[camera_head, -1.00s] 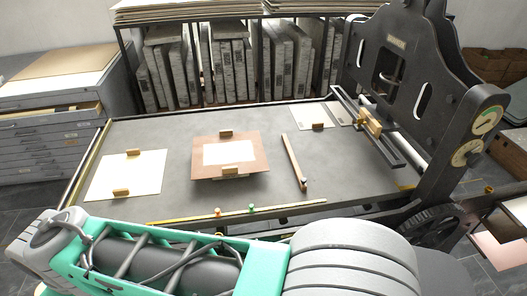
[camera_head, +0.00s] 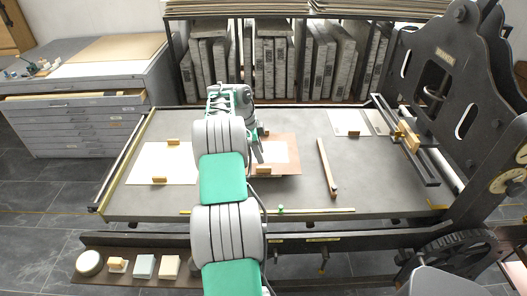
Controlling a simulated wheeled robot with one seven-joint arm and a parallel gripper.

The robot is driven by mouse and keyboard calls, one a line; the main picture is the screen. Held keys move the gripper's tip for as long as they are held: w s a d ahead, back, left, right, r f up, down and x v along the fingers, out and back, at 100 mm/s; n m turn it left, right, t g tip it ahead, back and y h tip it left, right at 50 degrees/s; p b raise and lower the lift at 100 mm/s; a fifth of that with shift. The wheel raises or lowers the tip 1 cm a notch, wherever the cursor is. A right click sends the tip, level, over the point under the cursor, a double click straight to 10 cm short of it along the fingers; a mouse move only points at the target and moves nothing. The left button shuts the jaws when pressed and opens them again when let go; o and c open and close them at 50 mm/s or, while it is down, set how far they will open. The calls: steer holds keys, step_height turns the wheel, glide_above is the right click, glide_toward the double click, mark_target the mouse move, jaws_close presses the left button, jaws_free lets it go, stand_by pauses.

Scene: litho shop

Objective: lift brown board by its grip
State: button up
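My arm reaches from the bottom of the picture over the bed and covers the board's left part.
A white board (camera_head: 165,163) with two wooden grips lies to the left. A wooden bar (camera_head: 327,167) and pale sheets (camera_head: 348,123) lie to the right. The dark press frame (camera_head: 455,75) stands at the right. A shelf (camera_head: 55,260) with small blocks is in front.

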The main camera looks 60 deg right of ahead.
mark_target(263, 167)
steer(key=x, duration=0.3)
steer(key=p+x, duration=0.1)
steer(key=x, duration=0.2)
steer(key=shift+w+a+f, duration=0.1)
steer(key=shift+w+f, duration=0.05)
steer(key=shift+f, duration=0.15)
steer(key=shift+c, duration=0.3)
jaws_close()
steer(key=shift+r, duration=0.1)
